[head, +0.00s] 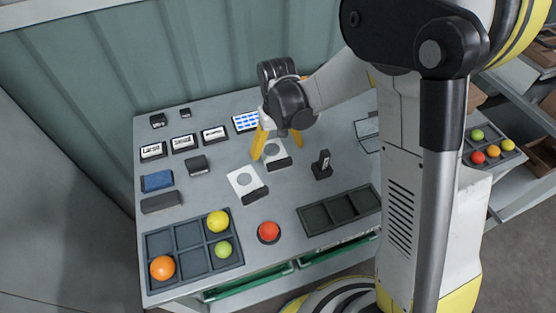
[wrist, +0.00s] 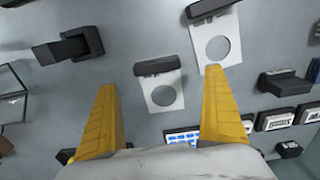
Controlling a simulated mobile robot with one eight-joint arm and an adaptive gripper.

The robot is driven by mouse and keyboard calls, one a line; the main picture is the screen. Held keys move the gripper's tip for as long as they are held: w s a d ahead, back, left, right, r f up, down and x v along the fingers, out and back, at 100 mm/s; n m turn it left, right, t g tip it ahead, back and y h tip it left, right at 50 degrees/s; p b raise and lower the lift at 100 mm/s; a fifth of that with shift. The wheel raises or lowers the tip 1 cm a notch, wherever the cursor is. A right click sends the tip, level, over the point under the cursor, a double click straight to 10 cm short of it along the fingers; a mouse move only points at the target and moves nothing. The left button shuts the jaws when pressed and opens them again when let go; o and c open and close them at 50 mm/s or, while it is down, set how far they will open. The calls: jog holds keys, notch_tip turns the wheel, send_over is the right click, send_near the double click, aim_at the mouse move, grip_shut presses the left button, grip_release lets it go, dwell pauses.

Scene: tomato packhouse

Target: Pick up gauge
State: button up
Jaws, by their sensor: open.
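Two white gauge plates with round holes and black grip blocks lie on the grey table. The farther gauge (head: 285,162) has the smaller hole; in the wrist view it (wrist: 157,100) appears between my fingertips. The nearer gauge (head: 236,178) has the larger hole; in the wrist view it (wrist: 203,33) is up and right, partly cut off by the frame and overlapped by my right finger's tip. My gripper (head: 278,150), with yellow fingers, is open, empty and points down over the farther gauge. It also shows in the wrist view (wrist: 160,80). The exact height gap is unclear.
A black upright block (head: 321,165) stands right of the gauges. A red button (head: 268,231), a ball tray (head: 194,267) and an empty compartment tray (head: 362,217) are nearer the front. Labelled blocks (head: 184,143) and a blue-labelled box (head: 245,121) stand behind.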

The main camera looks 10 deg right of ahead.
aim_at(279, 162)
jog(key=f+b, duration=0.1)
jog(key=f, duration=0.2)
jog(key=f+b, duration=0.2)
jog(key=f, duration=0.2)
jog(key=shift+w+d+f, duration=0.1)
jog(key=shift+w+d, duration=0.05)
jog(key=shift+d, duration=0.05)
jog(key=c, duration=1.3)
